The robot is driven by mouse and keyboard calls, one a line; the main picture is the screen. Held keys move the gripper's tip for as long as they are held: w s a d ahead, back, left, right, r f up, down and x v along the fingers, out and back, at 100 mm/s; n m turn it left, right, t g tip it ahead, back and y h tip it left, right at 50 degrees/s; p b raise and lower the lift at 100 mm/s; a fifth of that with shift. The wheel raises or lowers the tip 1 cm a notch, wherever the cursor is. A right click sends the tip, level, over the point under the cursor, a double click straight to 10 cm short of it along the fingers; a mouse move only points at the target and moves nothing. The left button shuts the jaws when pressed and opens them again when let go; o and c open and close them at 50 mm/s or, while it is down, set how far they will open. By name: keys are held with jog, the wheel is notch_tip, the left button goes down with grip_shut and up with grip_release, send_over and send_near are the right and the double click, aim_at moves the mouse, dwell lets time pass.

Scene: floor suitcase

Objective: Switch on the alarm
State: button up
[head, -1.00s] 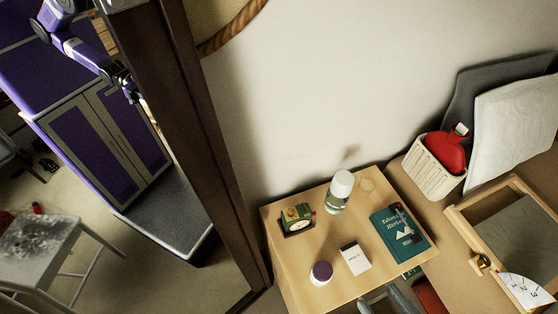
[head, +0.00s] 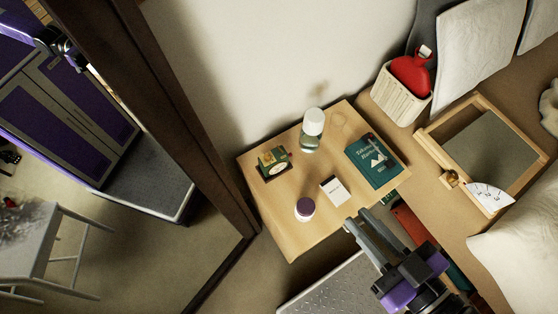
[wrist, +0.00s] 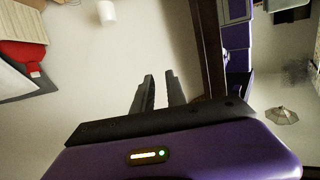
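The alarm looks to be a small dark green and yellow clock (head: 273,163) with a pale face, standing on the left part of the wooden nightstand (head: 290,238). My gripper (head: 357,220) is in from the lower right in the head view, in front of the nightstand's near right edge. It is apart from the clock, with a white box and a purple-lidded jar between them in the picture. Its two fingers also show in the wrist view (wrist: 159,80), with a gap between them and nothing held. The clock does not show in the wrist view.
A white-capped bottle (head: 311,130), a teal book (head: 374,161), a white box (head: 334,191) and a purple-lidded jar (head: 305,209) share the nightstand. A dark-framed mirror (head: 187,130) stands left. A basket (head: 400,96) with a red bottle and a wooden tray (head: 432,137) lie right.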

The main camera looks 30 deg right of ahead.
jog(key=shift+m+t+h, duration=0.7)
jog(key=shift+m+h, duration=0.2)
jog(key=w+d+f+b, duration=0.1)
jog(key=w, duration=0.1)
jog(key=w+f+b, duration=0.1)
jog(key=w, duration=0.1)
jog(key=w+d+f+b, duration=0.1)
jog(key=w, duration=0.2)
jog(key=shift+d+f, duration=0.35)
jog(key=shift+f, duration=0.05)
grip_shut()
jog(key=w+d+f+m+g+h+b, duration=0.1)
jog(key=w+d+f+m+g+b, duration=0.35)
jog(key=w+f+m, duration=0.75)
notch_tip(320, 180, down, 12)
jog(key=m+g+y+b, duration=0.1)
jog(key=m+g+y, duration=0.1)
jog(key=m, duration=0.2)
jog(key=shift+s+f+m+b, duration=0.25)
jog(key=shift+s+m+b, duration=0.1)
jog(key=shift+s+m, duration=0.05)
jog(key=shift+d+g, duration=0.1)
jog(key=shift+g, duration=0.15)
jog(key=b+x, duration=0.1)
jog(key=x, duration=0.9)
jog(key=shift+w+f, duration=0.1)
jog(key=shift+w, duration=1.9)
